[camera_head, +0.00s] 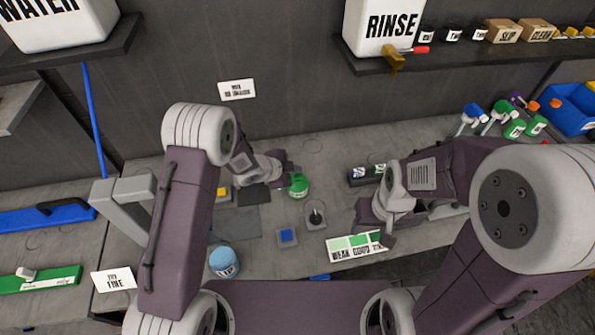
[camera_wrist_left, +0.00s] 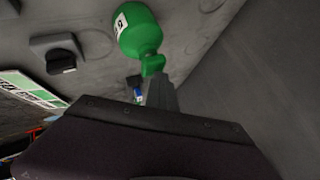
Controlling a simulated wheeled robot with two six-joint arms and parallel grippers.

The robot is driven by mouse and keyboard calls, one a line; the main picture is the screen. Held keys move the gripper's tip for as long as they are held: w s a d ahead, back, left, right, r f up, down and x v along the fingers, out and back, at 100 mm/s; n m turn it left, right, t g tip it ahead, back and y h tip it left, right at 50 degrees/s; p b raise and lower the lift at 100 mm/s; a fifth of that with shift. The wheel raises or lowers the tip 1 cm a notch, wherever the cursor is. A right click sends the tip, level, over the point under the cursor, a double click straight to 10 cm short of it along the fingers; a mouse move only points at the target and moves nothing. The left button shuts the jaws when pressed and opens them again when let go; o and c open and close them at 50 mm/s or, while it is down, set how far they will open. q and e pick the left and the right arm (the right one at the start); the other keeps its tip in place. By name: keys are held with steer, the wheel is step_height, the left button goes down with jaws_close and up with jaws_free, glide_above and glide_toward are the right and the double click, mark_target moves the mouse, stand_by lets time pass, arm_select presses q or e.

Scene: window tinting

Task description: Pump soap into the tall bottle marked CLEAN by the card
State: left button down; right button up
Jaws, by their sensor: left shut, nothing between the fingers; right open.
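A green bottle (camera_head: 298,186) stands on the bench just right of my left gripper (camera_head: 280,166). In the left wrist view the green bottle (camera_wrist_left: 138,32) shows a white label, too small to read, and a narrow green top. The shut, empty left gripper (camera_wrist_left: 158,92) reaches up to that top; I cannot tell whether they touch. My right gripper (camera_head: 385,238) is open at the right end of a card (camera_head: 352,254) with green patches, reading WEAK and GOOD. I cannot make out a bottle marked CLEAN.
Several spray bottles (camera_head: 503,112) and a blue bin (camera_head: 572,108) stand at the back right. A RINSE tank (camera_head: 383,28) sits on the shelf above.

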mark_target(295, 175)
arm_select(q)
steer(key=shift+f, duration=0.1)
steer(key=shift+r+p, duration=1.1)
steer(key=shift+r, duration=0.2)
arm_select(e)
steer(key=shift+r, duration=1.1)
arm_select(q)
steer(key=shift+r, duration=0.1)
steer(key=shift+r+p, duration=0.3)
steer(key=shift+p, duration=0.1)
step_height(295, 175, up, 4)
steer(key=p, duration=0.3)
steer(key=shift+r+p, duration=0.15)
steer(key=shift+p, duration=0.2)
arm_select(e)
step_height(295, 175, up, 4)
steer(key=shift+r, duration=0.2)
jaws_close()
